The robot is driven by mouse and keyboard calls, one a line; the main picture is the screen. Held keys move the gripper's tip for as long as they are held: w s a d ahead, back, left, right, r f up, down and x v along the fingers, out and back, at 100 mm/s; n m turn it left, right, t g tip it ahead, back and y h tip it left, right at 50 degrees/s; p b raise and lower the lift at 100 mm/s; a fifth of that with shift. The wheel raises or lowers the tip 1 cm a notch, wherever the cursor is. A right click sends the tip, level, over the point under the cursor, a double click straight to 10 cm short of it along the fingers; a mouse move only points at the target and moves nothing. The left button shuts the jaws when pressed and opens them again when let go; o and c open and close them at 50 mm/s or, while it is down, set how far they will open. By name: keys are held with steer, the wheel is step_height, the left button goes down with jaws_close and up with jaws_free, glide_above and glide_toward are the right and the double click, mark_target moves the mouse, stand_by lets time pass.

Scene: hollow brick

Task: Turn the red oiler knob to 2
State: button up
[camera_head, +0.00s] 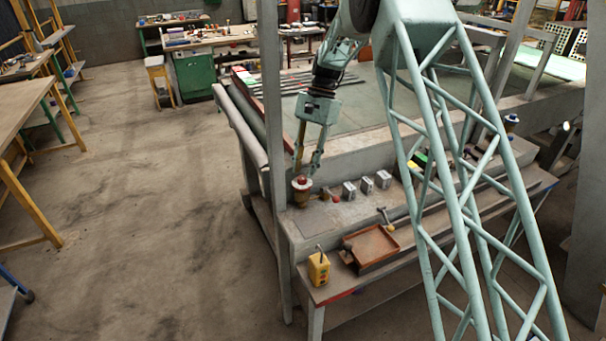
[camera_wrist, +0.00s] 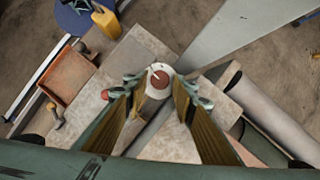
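The red oiler knob (camera_head: 302,183) tops a brass-coloured oiler at the near left corner of the machine bench. In the wrist view the red knob (camera_wrist: 158,79) is a round disc with a pale pointer line inside a light ring; I cannot read any numbers. My gripper (camera_head: 307,166) points down just above the oiler. Its two fingers stand apart in the wrist view (camera_wrist: 160,90), one on each side of the knob, with gaps visible between them and it. Nothing is held. I cannot tell exactly how high the fingertips are above the knob.
A red ball lever (camera_head: 335,198) stands close right of the oiler. Several small metal blocks (camera_head: 366,185) sit farther right. A rusty tray (camera_head: 352,258) and a yellow switch box (camera_head: 318,269) are nearer the front. A blue-topped fitting (camera_head: 511,122) stands at the far right.

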mark_target(302, 179)
steer(key=shift+x, duration=1.15)
steer(key=c, duration=0.6)
steer(key=shift+r+m+t+p, duration=0.1)
steer(key=shift+m+t+p, duration=0.2)
steer(key=shift+m, duration=0.4)
steer(key=shift+m+t+y, duration=0.3)
steer(key=shift+m+y, duration=0.2)
steer(key=shift+m, duration=0.5)
